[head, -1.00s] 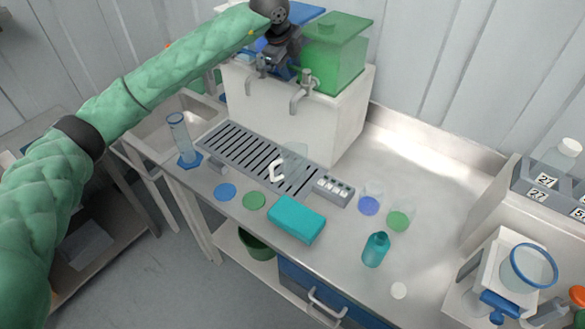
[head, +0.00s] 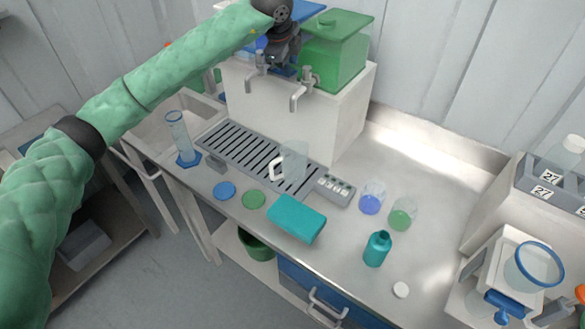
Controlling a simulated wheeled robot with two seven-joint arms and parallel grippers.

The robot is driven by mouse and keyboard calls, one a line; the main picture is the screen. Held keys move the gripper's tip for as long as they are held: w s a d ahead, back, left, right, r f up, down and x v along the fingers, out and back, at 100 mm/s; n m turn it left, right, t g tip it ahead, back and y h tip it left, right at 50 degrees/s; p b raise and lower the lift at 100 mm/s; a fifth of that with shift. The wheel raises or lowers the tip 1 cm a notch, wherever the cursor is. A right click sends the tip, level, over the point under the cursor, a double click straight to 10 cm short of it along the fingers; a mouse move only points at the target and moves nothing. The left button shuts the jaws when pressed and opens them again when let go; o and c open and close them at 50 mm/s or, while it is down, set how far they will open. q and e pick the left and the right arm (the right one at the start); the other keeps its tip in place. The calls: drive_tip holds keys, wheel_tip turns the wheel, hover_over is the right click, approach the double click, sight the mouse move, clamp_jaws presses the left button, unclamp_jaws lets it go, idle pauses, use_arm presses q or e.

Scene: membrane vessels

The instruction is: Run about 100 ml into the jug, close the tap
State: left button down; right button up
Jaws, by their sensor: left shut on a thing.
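A clear jug (head: 293,163) with a white handle stands on the slotted drain grate (head: 240,155), below the taps; I cannot make out liquid in it. The left tap (head: 250,80) and the right tap (head: 300,90) stick out from the front of the white stand. Behind them are a green tank (head: 338,55) and a blue-lidded tank (head: 312,11), mostly hidden by my arm. My left gripper (head: 288,64) is at the taps, shut on what seems to be a tap handle; its fingertips and which handle are unclear. My right gripper is out of view.
A measuring cylinder (head: 178,135) stands left of the grate. A teal sponge (head: 297,217), a teal bottle (head: 376,248), a blue cup (head: 371,199) and a green cup (head: 402,213) are on the counter in front. The counter's right middle is clear.

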use_arm(q)
drive_tip(key=shift+s+n, duration=0.15)
drive_tip(key=shift+n, duration=0.25)
drive_tip(key=n+b, duration=0.1)
drive_tip(key=s+n+y+b, duration=0.1)
drive_tip(key=shift+s+a+n, duration=0.1)
drive_tip(key=shift+a+n, duration=0.1)
drive_tip(key=shift+n, duration=0.1)
idle(7.1)
